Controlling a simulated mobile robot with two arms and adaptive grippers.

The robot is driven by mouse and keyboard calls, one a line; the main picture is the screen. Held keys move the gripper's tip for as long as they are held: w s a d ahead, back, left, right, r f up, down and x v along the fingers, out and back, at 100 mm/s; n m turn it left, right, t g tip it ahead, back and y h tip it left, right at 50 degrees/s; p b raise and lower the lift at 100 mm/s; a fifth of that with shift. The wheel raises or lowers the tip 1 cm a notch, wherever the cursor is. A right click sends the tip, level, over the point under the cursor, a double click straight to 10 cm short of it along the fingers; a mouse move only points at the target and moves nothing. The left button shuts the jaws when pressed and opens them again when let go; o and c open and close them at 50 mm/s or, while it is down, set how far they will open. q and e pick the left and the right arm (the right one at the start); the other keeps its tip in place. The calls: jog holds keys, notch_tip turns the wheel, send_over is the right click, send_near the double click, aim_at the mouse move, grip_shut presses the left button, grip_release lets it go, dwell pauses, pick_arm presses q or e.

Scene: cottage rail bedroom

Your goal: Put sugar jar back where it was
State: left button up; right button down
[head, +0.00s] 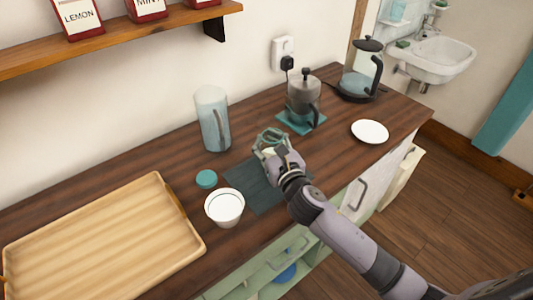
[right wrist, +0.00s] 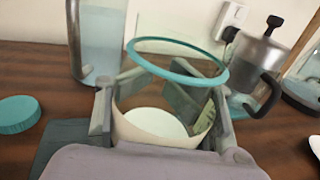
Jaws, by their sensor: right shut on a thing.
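The sugar jar (head: 269,152) appears as a clear jar with a teal rim and white contents. In the right wrist view the jar (right wrist: 157,122) stands upright between the two fingers. My right gripper (head: 272,145) is shut on it, over the dark mat (head: 243,190) on the counter. The gripper hides much of the jar, and I cannot tell whether its base touches the mat. A round teal lid (head: 206,179) lies on the counter to the left, apart from the jar; it also shows in the right wrist view (right wrist: 18,113). My left gripper is not in view.
A white cup (head: 225,208) stands left of the mat, near a wooden tray (head: 100,240). A tall glass container (head: 212,118) and a coffee press (head: 303,95) stand behind. A white plate (head: 370,131) and a kettle (head: 362,72) are at right. A shelf (head: 120,38) overhangs the upper left.

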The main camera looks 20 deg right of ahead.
jog(key=shift+f+b, duration=0.6)
jog(key=shift+f, duration=1.55)
jog(key=c, duration=1.5)
grip_release()
jog(key=shift+f, duration=0.2)
jog(key=o, duration=0.8)
jog(key=shift+c, duration=0.2)
jog(key=shift+r, duration=0.1)
jog(key=shift+r, duration=0.2)
jog(key=s, duration=0.4)
jog(key=s+b, duration=0.1)
jog(key=s, duration=0.3)
jog(key=s+d, duration=0.1)
jog(key=s, duration=0.3)
jog(key=shift+s+f, duration=0.1)
